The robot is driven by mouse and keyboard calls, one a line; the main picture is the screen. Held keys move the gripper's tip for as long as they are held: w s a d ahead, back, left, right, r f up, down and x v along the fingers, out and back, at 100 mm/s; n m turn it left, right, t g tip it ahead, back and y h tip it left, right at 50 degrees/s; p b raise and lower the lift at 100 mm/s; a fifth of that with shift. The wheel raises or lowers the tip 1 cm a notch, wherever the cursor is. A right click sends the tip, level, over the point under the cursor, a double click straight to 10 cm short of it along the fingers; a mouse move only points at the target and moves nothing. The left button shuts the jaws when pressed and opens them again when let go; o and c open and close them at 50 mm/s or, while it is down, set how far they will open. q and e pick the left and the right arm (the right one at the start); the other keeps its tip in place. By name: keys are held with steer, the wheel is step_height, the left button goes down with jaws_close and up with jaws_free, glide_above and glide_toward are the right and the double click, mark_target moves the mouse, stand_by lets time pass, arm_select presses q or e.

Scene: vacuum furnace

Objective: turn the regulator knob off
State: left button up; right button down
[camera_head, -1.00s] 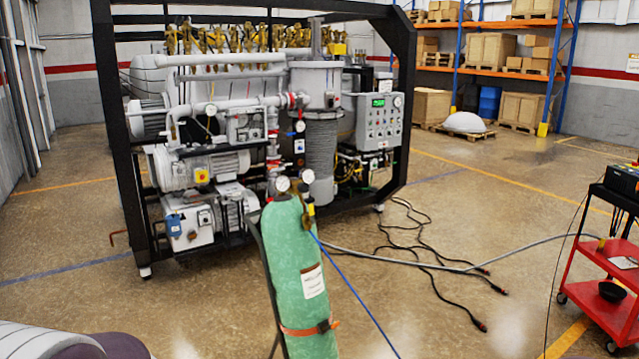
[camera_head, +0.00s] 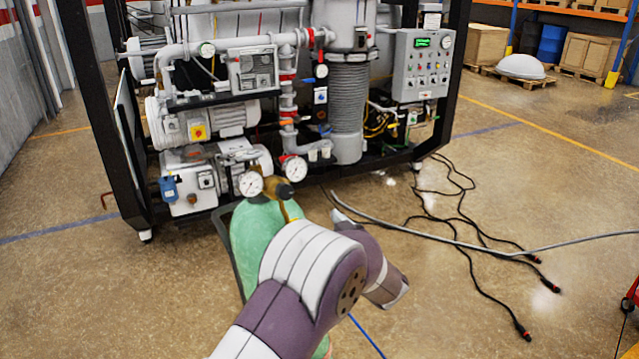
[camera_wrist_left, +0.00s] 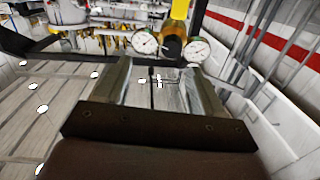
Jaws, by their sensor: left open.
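The regulator sits on top of the green gas cylinder (camera_head: 252,240), with two round white gauges (camera_head: 250,184) and a dark knob (camera_head: 284,190) between them. In the left wrist view the dark knob (camera_wrist_left: 172,47) shows just beyond the fingers, below a yellow part, with a gauge (camera_wrist_left: 145,42) on each side. My left gripper (camera_wrist_left: 165,78) is open, with nothing between its fingers. The knob lies ahead of the fingertips, apart from them as far as I can tell. In the head view my left arm covers much of the cylinder and mostly hides the gripper.
The vacuum furnace (camera_head: 215,150) in its black frame stands close behind the cylinder. Black cables (camera_head: 465,230) and a grey hose (camera_head: 440,238) lie on the floor to the right. A red cart (camera_head: 631,300) shows at the right edge. Open floor lies at the left.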

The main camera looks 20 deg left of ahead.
mark_target(287, 194)
arm_select(q)
steer(key=s+a+r+p, duration=0.2)
steer(key=a+r, duration=0.1)
steer(key=a, duration=0.1)
steer(key=shift+y, duration=0.3)
steer(key=w+a+p, duration=0.1)
steer(key=w+a, duration=0.1)
steer(key=w+a+f+p, duration=0.1)
steer(key=w+a, duration=0.1)
steer(key=w+a+f+p, duration=0.1)
steer(key=w, duration=0.2)
steer(key=shift+a+p, duration=0.3)
steer(key=shift+a, duration=0.1)
steer(key=shift+a+r, duration=0.1)
steer(key=shift+a, duration=0.25)
steer(key=shift+s+a+r, duration=0.15)
steer(key=shift+s+a, duration=0.05)
steer(key=shift+s, duration=0.15)
steer(key=shift+w, duration=0.2)
steer(key=shift+w+f, duration=0.15)
steer(key=shift+f, duration=0.05)
steer(key=c, duration=0.9)
steer(key=shift+c, duration=0.7)
arm_select(e)
step_height(287, 194, up, 6)
steer(key=s, duration=0.1)
steer(key=shift+s+a, duration=0.15)
steer(key=shift+s, duration=0.25)
